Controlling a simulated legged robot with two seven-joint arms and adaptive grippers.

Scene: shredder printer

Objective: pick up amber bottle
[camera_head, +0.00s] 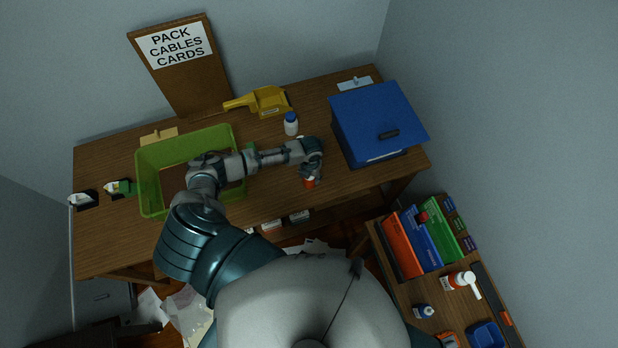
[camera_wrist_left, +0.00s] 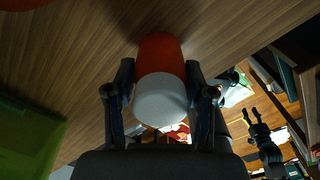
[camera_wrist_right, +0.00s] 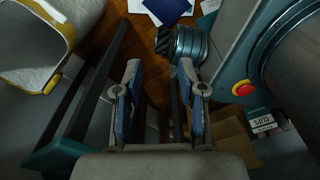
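The amber bottle (camera_head: 309,182), orange-red with a white cap, is on the wooden table near its front edge in the head view. In the left wrist view the bottle (camera_wrist_left: 160,58) lies between my left fingers, its white cap (camera_wrist_left: 160,99) towards the palm. My left gripper (camera_head: 311,172) reaches down over it and partly hides it. The left fingers (camera_wrist_left: 160,72) are spread, one on each side and very close to the bottle; no firm grip shows. My right gripper (camera_wrist_right: 159,70) is open and empty, away from the table, and hidden in the head view.
A green bin (camera_head: 151,193) stands left of my left arm. A blue box (camera_head: 376,119) stands right of the bottle. A white bottle with a blue cap (camera_head: 291,125) and a yellow dustpan (camera_head: 268,101) are behind. A side table (camera_head: 405,290) holds binders and bottles.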

